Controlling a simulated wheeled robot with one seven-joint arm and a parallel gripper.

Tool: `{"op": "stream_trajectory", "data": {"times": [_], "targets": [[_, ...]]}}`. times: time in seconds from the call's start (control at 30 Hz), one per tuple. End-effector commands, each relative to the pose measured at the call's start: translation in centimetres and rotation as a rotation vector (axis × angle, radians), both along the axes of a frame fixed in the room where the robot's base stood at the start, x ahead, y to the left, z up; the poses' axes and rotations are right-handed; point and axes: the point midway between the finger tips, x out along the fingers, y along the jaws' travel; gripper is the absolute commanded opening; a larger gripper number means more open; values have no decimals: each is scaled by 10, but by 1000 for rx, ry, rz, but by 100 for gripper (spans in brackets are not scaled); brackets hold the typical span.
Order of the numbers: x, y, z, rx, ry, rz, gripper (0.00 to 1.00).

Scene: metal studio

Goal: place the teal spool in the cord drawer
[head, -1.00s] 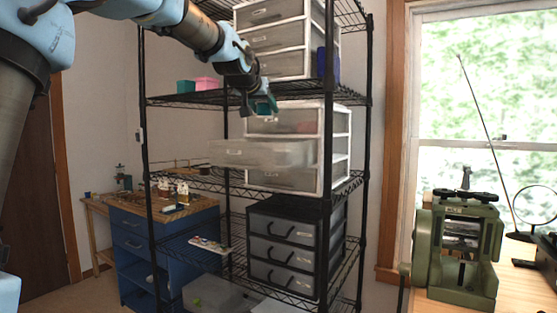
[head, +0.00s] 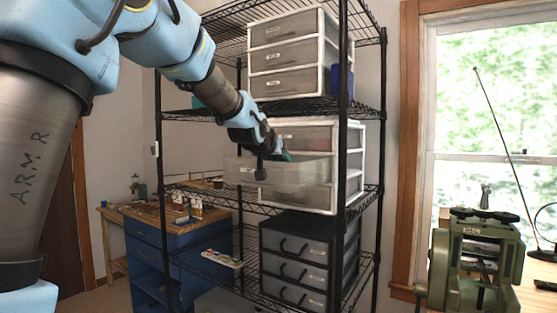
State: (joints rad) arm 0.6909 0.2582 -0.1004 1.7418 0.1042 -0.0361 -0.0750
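The teal spool (head: 286,156) shows as a small teal patch at the fingers of my gripper (head: 271,158), mostly hidden by them. My gripper appears shut on it and points down over the open drawer. This drawer (head: 290,172), clear-fronted and pulled out to the left, belongs to the white-framed drawer unit (head: 347,160) on the middle shelf of the black wire rack. The fingertips overlap the drawer in the picture; I cannot tell how deep they are inside. The drawer's inside is hidden from here.
Another white drawer unit (head: 286,55) stands on the shelf above, and a black drawer unit (head: 297,262) below, both shut. The rack's front post (head: 342,120) stands right of my gripper. A blue workbench (head: 160,245) is at left, a green machine (head: 475,260) at right.

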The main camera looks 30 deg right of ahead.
Motion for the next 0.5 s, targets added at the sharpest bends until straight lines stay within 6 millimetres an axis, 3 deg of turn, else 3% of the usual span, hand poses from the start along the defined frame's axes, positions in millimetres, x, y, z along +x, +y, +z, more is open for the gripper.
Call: {"op": "stream_trajectory", "data": {"times": [0.5], "targets": [[0,0,-13,0,0,0,6]]}}
